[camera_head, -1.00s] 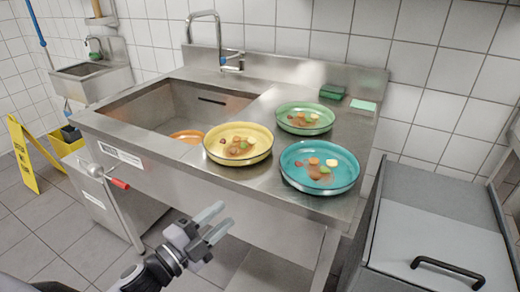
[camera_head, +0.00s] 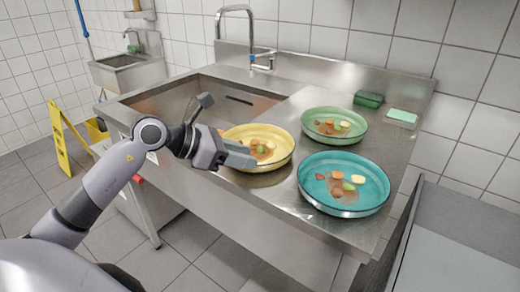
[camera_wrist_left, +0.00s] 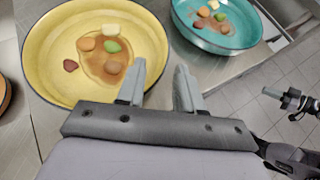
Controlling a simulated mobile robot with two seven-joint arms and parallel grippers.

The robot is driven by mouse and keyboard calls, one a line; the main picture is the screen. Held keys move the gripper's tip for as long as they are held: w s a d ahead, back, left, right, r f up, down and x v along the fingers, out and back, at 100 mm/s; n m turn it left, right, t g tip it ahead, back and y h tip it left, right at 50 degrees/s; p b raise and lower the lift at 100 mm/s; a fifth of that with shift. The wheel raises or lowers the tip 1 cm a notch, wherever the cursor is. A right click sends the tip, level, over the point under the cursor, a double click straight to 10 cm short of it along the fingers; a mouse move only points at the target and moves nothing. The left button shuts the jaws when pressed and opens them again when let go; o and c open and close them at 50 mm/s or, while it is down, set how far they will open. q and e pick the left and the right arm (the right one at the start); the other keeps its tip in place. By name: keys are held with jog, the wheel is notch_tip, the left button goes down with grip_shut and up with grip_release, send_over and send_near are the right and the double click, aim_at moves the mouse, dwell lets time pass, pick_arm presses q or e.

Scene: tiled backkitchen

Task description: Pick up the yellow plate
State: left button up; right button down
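The yellow plate (camera_head: 243,132) rests on the steel counter with food scraps and brown sauce in it. It also shows large in the left wrist view (camera_wrist_left: 50,50). My left gripper (camera_head: 247,155) is at the plate's near-left rim, its fingers partly covering that edge. In the left wrist view its two fingers (camera_wrist_left: 160,68) are apart with nothing held between them. One finger overlaps the plate's rim; the other is over the counter just outside it. Contact with the plate cannot be told.
A teal plate (camera_head: 375,203) stands right of the yellow one, and a green plate (camera_head: 350,115) behind, both with scraps. The sink (camera_head: 170,98) is at the left. A sponge (camera_head: 402,117) and green box (camera_head: 369,98) lie at the back. A grey lidded unit (camera_head: 450,235) is at right.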

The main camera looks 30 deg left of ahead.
pick_arm(q)
jog(key=shift+s+d+p+x, duration=0.1)
jog(key=shift+p+x, duration=0.2)
jog(key=shift+x, duration=1.15)
jog(key=shift+s+d+p+x, duration=0.15)
jog(key=shift+p+x, duration=0.1)
jog(key=shift+x, duration=1.15)
grip_shut()
